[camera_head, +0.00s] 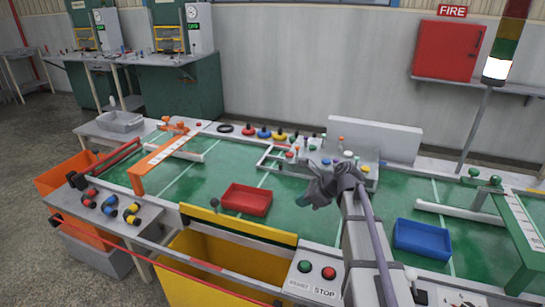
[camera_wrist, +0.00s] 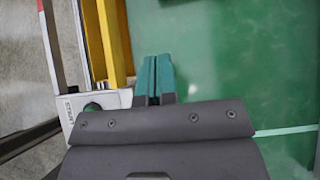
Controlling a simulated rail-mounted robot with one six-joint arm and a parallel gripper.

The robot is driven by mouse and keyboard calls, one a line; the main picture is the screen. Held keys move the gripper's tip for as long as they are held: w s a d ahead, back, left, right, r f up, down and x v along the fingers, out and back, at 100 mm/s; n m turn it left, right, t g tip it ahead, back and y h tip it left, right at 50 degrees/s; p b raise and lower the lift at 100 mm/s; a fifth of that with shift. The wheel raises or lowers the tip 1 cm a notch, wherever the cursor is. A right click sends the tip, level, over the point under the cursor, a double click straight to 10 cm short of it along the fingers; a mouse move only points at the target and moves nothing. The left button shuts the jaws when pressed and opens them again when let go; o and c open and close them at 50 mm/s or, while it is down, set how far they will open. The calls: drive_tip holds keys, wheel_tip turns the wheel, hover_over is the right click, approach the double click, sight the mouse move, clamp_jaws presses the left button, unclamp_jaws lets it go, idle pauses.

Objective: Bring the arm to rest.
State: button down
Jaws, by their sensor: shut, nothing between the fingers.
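My gripper (camera_head: 314,198) hangs over the green table top (camera_head: 330,232), between the red tray and the blue tray in the head view. In the wrist view, the two teal fingers of my gripper (camera_wrist: 154,82) lie side by side, closed together with nothing between them. The grey wrist housing fills the bottom of that view. My arm reaches up from the front edge of the table and hides part of the surface behind it.
A red tray (camera_head: 246,199) lies left of my gripper and a blue tray (camera_head: 422,239) right. A yellow bin (camera_head: 215,267) stands at the front, beside a panel with START and STOP buttons (camera_head: 317,273). Behind is a grey fixture with colored knobs (camera_head: 345,168). An orange gantry (camera_head: 157,158) stands left.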

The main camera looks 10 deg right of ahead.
drive_tip(key=s+n+h, duration=0.1)
drive_tip(key=s+n, duration=0.2)
drive_tip(key=n, duration=0.1)
drive_tip(key=s+n+g+h+p, duration=0.1)
drive_tip(key=s+n, duration=0.1)
drive_tip(key=n, duration=0.3)
drive_tip(key=s+f+n+g+h+p, duration=0.1)
drive_tip(key=s+n, duration=0.2)
drive_tip(key=n, duration=0.1)
drive_tip(key=shift+s+d, duration=0.3)
drive_tip(key=shift+d, duration=0.05)
drive_tip(key=s+a+r+n+g+h+p, duration=0.1)
drive_tip(key=s+a+r+n+h+p, duration=0.1)
drive_tip(key=s+r+n+p, duration=0.1)
drive_tip(key=s+a+r+n+g+h+p, duration=0.1)
drive_tip(key=s+a+r+n+h+p, duration=0.1)
drive_tip(key=s+n+p, duration=0.3)
drive_tip(key=s+r+n, duration=0.1)
drive_tip(key=s+n, duration=0.1)
drive_tip(key=s, duration=0.2)
drive_tip(key=shift+s+r+n+h+p, duration=0.2)
drive_tip(key=shift+r+n+h+p, duration=0.1)
drive_tip(key=shift+n+h, duration=0.1)
